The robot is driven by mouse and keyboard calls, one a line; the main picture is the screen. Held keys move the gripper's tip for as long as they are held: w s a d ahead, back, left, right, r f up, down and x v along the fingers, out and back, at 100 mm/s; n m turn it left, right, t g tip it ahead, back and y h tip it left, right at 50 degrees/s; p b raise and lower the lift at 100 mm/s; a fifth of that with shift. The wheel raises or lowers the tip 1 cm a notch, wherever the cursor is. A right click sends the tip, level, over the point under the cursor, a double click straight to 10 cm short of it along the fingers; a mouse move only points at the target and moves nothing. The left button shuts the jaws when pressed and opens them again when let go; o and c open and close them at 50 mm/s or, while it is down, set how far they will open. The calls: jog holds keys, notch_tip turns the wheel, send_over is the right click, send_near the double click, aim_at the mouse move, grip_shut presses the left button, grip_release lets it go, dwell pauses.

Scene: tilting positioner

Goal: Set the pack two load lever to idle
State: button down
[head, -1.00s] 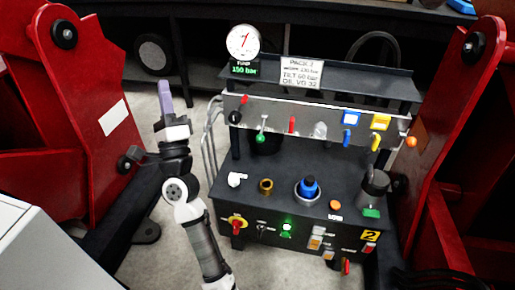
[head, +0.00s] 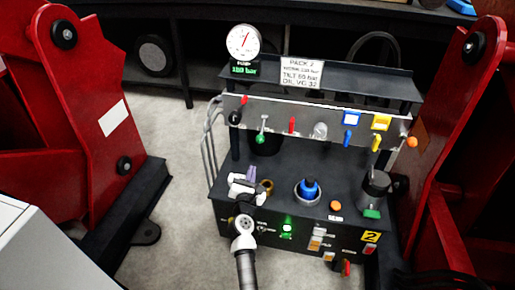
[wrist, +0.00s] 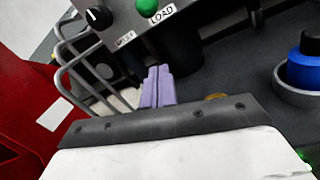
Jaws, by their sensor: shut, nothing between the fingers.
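The load lever has a green knob (head: 260,138) and hangs from the grey panel at the left of the pack two unit. In the wrist view its green knob (wrist: 147,11) is at the top edge, beside a LOAD label (wrist: 161,14). A smaller label near it is too small to read. My gripper (head: 251,173) is over the left of the unit's deck, below the lever and apart from it. Its purple fingers show in the wrist view (wrist: 158,86), closed together and empty. My wrist hides part of the deck.
Red, yellow and blue levers share the panel (head: 335,120). A black knob (head: 235,117) is left of the load lever. A brass fitting (head: 267,187) and a blue-capped filler (head: 308,188) stand on the deck. Red frames (head: 80,110) flank the unit.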

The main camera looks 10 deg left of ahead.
aim_at(262, 130)
jog(key=w+r+p, duration=0.3)
jog(key=w+r, duration=0.1)
jog(key=w, duration=0.4)
jog(key=shift+w, duration=0.3)
dwell(0.4)
